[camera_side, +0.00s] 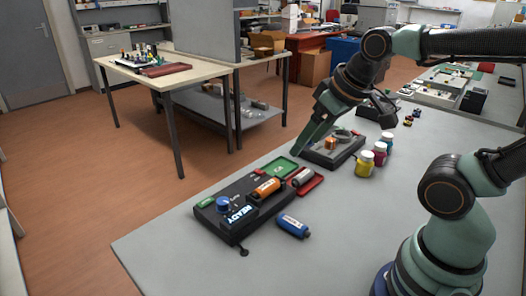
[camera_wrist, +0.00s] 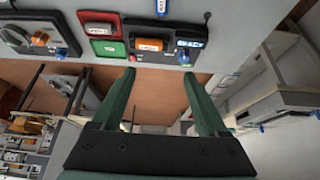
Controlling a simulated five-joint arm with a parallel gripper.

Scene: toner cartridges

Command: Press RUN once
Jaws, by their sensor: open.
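A dark device (camera_side: 262,212) stands on the grey table with a lit READY display (camera_side: 240,213), a blue knob (camera_side: 223,203) and a small green part (camera_side: 206,202) at its left end. I cannot read a RUN label on it. An orange cartridge (camera_side: 267,187) lies in the device; it also shows in the wrist view (camera_wrist: 150,44). My gripper (camera_side: 299,150) is above and behind the device's right end, apart from it. In the wrist view my gripper (camera_wrist: 158,74) is open and empty, with the device (camera_wrist: 165,56) beyond the fingertips.
A green tray (camera_side: 280,167) and a red tray (camera_side: 314,186) with a pale cartridge (camera_side: 302,177) adjoin the device. A blue cartridge (camera_side: 293,226) lies in front. A dark tray (camera_side: 352,151) and several bottles, including a yellow one (camera_side: 364,164), stand right.

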